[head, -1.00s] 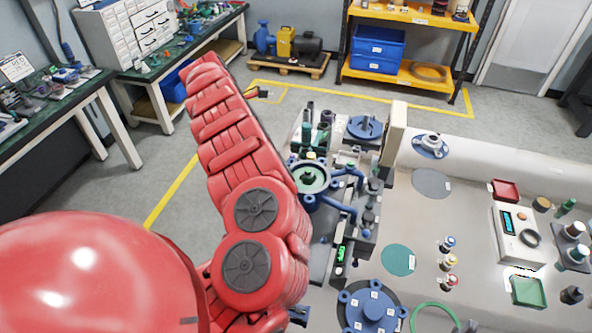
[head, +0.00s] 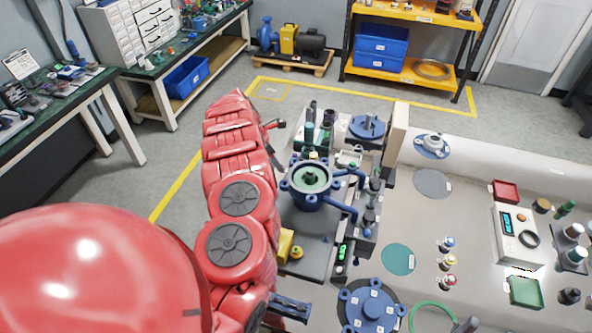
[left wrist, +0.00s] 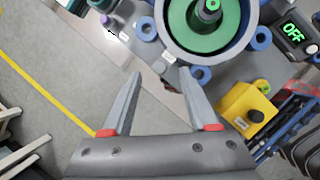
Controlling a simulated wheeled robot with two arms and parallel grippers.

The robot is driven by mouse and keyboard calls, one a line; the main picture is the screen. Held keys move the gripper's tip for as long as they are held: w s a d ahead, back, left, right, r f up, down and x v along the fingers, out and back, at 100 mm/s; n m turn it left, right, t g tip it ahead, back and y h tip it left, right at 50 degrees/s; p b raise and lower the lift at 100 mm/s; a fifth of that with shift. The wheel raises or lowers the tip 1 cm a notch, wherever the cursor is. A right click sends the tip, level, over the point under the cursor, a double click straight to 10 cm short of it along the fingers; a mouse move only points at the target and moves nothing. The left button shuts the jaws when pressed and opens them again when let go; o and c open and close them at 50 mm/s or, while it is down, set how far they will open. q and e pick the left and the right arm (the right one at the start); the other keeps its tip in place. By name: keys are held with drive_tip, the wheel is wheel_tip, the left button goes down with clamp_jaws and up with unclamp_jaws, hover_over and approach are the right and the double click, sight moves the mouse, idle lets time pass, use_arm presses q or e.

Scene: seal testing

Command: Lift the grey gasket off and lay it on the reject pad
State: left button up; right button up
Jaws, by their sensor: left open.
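A blue flanged test fixture (head: 308,196) stands on the bench with a green centre inside a pale grey ring (head: 326,187). The same ring shows in the left wrist view (left wrist: 171,40); I cannot tell whether this is the grey gasket or the fixture's rim. A flat grey round pad (head: 433,184) and a flat green round pad (head: 398,259) lie bare on the bench; I cannot tell which is the reject pad. My left gripper (left wrist: 160,72) is open and empty, beside the fixture with its fingertips short of it. In the head view it is largely hidden by my arm.
A blue flanged part (head: 371,310) stands in front. A meter (head: 517,237), red tray (head: 506,191) and green tray (head: 526,291) are at the right.

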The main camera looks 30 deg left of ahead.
use_arm(q)
drive_tip(key=shift+x, duration=1.05)
clamp_jaws()
